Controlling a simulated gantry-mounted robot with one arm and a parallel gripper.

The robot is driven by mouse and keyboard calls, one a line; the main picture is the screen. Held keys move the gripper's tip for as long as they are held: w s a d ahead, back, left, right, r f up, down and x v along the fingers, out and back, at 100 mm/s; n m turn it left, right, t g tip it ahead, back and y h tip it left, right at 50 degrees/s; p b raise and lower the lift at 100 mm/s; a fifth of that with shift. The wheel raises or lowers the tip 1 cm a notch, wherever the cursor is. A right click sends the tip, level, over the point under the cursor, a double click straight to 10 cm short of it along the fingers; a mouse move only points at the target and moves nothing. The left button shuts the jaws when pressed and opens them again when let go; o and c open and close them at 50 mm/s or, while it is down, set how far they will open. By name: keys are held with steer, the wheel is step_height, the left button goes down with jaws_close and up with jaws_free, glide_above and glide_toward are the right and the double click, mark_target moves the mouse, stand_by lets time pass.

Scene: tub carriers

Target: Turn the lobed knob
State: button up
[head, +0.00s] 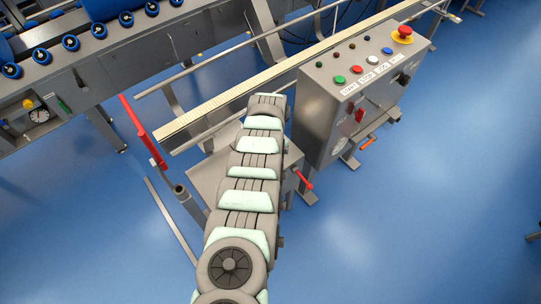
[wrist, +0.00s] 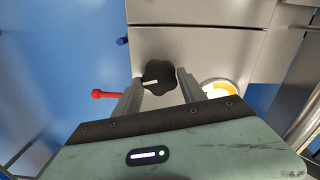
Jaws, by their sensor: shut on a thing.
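The lobed knob (wrist: 157,72) is black with a white pointer mark and sits on the front of a grey metal box (wrist: 200,52) in the wrist view. My gripper (wrist: 160,80) is shut on the knob, with one finger on its left side and one on its right. The pointer mark lies roughly sideways in the picture. In the head view the knob and my fingers are hidden behind my arm.
A red-tipped lever (wrist: 105,94) is just left of my fingers, and a yellow-and-white round dial (wrist: 220,88) is close on the right. A small blue knob (wrist: 122,41) is at upper left. In the head view, a grey control box (head: 345,100) with several buttons stands right of my arm.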

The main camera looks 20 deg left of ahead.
steer(key=shift+m, duration=2.2)
steer(key=o, duration=1.4)
steer(key=shift+c, duration=0.2)
steer(key=shift+r, duration=0.15)
step_height(320, 180, up, 10)
steer(key=p, duration=0.4)
steer(key=shift+r+p, duration=0.25)
steer(key=shift+p, duration=0.1)
